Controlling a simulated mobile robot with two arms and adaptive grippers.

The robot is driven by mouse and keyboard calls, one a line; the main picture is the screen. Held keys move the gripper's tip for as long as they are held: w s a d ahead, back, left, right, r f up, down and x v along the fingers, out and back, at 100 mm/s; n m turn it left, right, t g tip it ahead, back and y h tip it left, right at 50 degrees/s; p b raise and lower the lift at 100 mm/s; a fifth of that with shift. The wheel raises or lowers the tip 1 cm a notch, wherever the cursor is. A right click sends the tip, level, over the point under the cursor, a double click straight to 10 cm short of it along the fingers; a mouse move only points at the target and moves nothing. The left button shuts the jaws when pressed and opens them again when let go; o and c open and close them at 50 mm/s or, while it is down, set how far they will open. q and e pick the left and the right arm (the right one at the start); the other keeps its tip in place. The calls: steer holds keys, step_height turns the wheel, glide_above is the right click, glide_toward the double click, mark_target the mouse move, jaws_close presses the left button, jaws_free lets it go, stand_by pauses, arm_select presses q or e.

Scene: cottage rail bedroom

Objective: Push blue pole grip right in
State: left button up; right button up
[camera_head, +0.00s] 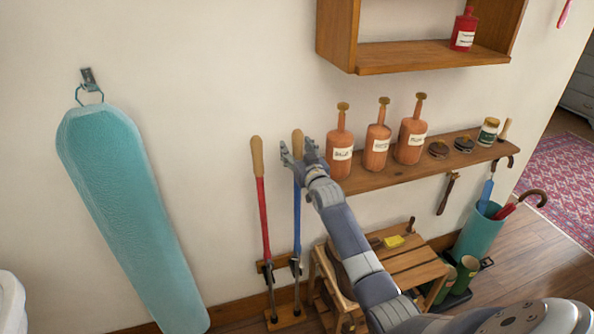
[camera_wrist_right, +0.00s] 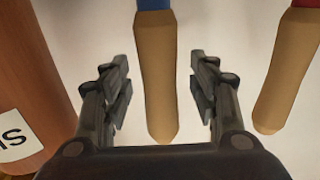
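The blue pole (camera_head: 297,215) stands upright against the wall, with a tan grip (camera_head: 297,142) at its top. My right gripper (camera_head: 296,155) is at that grip. In the right wrist view the blue pole's grip (camera_wrist_right: 157,80) lies between the two open fingers of my right gripper (camera_wrist_right: 160,88), with a gap on each side. A red pole (camera_head: 263,215) with its own tan grip (camera_head: 257,157) stands just left of the blue one; its grip also shows at the right of the wrist view (camera_wrist_right: 288,70). The poles' lower ends are at a wooden holder (camera_head: 285,318). My left gripper is not in view.
A wooden shelf (camera_head: 400,171) with several orange bottles (camera_head: 340,150) is close right of my right gripper; one bottle fills the wrist view's left edge (camera_wrist_right: 30,100). A slatted wooden bench (camera_head: 412,268) stands below. A teal ironing board (camera_head: 130,210) hangs at left.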

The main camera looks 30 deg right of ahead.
steer(key=shift+s+a+r+p, duration=0.1)
steer(key=shift+s+p, duration=0.25)
steer(key=shift+p, duration=0.25)
steer(key=p+v, duration=0.3)
steer(key=shift+s+r, duration=0.1)
steer(key=shift+s, duration=0.2)
steer(key=p+v, duration=0.3)
steer(key=v, duration=0.2)
steer(key=shift+s+p, duration=0.35)
steer(key=shift+f, duration=0.25)
